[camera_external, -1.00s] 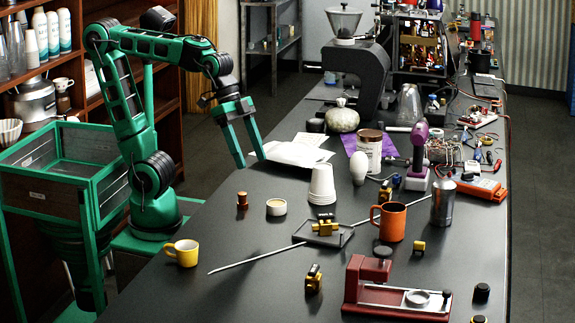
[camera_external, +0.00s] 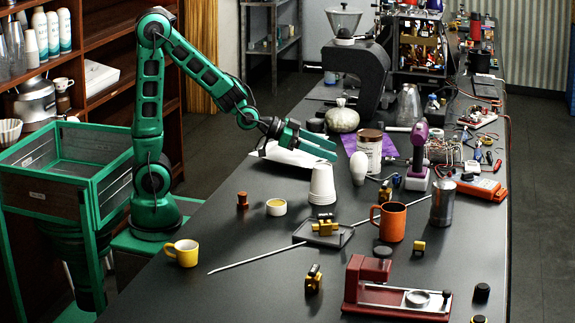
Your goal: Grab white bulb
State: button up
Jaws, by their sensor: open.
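The white bulb (camera_external: 359,168) stands upright on the dark table, between a stack of white paper cups and a white jar with a brown lid. My gripper (camera_external: 334,153) is open and empty. It is held above the table with its two green fingers pointing right, toward the bulb. In this view the fingertips end a little to the left of the bulb, above and behind the cups. I cannot tell the exact depth gap.
The paper cups (camera_external: 322,184) stand left of the bulb and the jar (camera_external: 369,150) just behind it. A purple and white tool (camera_external: 418,158) stands to the right. An orange mug (camera_external: 389,221) and a metal tray (camera_external: 322,236) are in front.

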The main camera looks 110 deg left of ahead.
aim_at(359, 164)
jog(key=shift+x, duration=5.5)
jog(key=shift+d+f, duration=0.1)
jog(key=shift+f, duration=0.05)
jog(key=c, duration=1.2)
